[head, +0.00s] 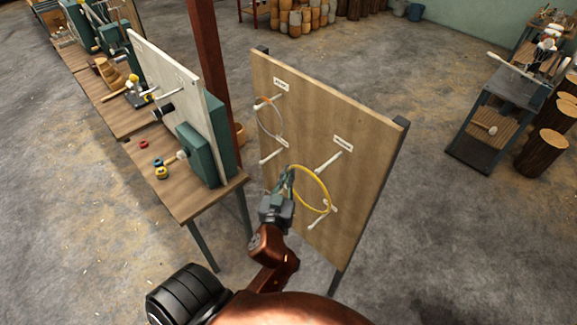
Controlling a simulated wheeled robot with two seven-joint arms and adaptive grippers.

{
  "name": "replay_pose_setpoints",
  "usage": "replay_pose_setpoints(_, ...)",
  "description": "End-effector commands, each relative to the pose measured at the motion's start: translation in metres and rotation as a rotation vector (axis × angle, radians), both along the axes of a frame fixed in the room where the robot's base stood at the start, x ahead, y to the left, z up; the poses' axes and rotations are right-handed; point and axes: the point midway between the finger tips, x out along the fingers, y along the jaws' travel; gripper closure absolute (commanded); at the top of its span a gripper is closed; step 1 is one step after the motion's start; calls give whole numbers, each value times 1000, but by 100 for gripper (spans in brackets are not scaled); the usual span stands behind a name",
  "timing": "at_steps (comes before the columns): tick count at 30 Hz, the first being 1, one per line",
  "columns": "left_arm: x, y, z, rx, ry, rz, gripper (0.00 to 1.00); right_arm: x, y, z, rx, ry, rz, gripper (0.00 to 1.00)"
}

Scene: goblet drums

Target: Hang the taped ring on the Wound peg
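An upright wooden board (340,110) carries white pegs in two columns, each with a small label too small to read, so I cannot tell which is the Wound peg. The pegs are upper left (273,101), lower left (270,157), upper right (326,164) and lower right (316,222). A yellow ring (325,187) stands before the board's lower right; I cannot make out tape on it. My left gripper (288,176) appears shut on its left edge. A thin grey ring with an orange part (279,128) hangs around the upper left peg. My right gripper is not in view.
A wooden workbench (185,205) with a pale panel and green blocks stands close left of the board. A dark red post (208,50) rises behind. A dark cart (495,120) and log stumps stand at right. Concrete floor right of the board is clear.

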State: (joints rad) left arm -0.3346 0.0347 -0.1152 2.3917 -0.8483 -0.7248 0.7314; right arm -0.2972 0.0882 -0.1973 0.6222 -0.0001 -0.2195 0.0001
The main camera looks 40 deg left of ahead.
Motion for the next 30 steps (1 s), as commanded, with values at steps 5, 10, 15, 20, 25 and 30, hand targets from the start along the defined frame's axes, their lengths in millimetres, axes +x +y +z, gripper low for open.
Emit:
replay_pose_setpoints(5, 6, 1, 2, -2, -2, 3, 100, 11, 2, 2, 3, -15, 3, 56)
replay_pose_setpoints(10, 19, -1, 1, -1, -2, 1, 100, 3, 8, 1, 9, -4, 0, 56)
replay_pose_setpoints(15, 32, -2, 1, -1, -2, 1, 100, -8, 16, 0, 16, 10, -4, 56)
replay_pose_setpoints(20, 44, -3, 1, -1, -3, 0, 100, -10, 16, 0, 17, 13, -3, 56)
replay_pose_setpoints(25, 57, -4, 1, 0, -1, 1, 100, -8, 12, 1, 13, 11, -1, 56)
replay_pose_setpoints(30, 70, -6, 0, 0, -1, 0, 100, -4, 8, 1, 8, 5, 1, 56)
